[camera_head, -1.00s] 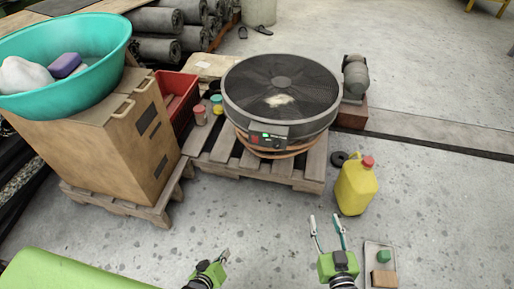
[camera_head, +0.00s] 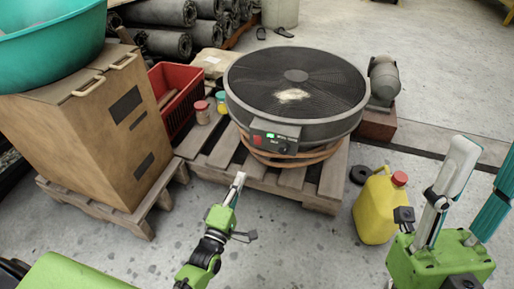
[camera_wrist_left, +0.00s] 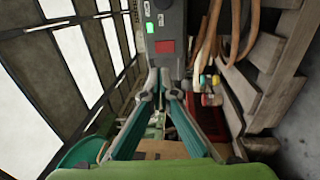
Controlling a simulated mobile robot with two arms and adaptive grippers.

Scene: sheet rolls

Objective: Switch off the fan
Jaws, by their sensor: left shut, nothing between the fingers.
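The round dark fan (camera_head: 297,82) lies face up on a wooden pallet. Its control box (camera_head: 276,138) on the front rim carries a red switch (camera_head: 257,140) and a small green light. In the left wrist view the green light (camera_wrist_left: 151,27) looks lit, beside the red switch (camera_wrist_left: 165,46). My left gripper (camera_head: 240,176) is shut and empty, in front of and below the control box. In the wrist view its fingertips (camera_wrist_left: 161,76) point towards the red switch, apparently just short of it. My right gripper (camera_head: 480,160) is open and empty at the right.
A yellow jug (camera_head: 374,209) stands right of the pallet (camera_head: 291,178). A cardboard box (camera_head: 100,135) with a teal basin (camera_head: 50,45) stands at the left. A red crate (camera_head: 178,95) and small jars are left of the fan. Concrete floor is open in front.

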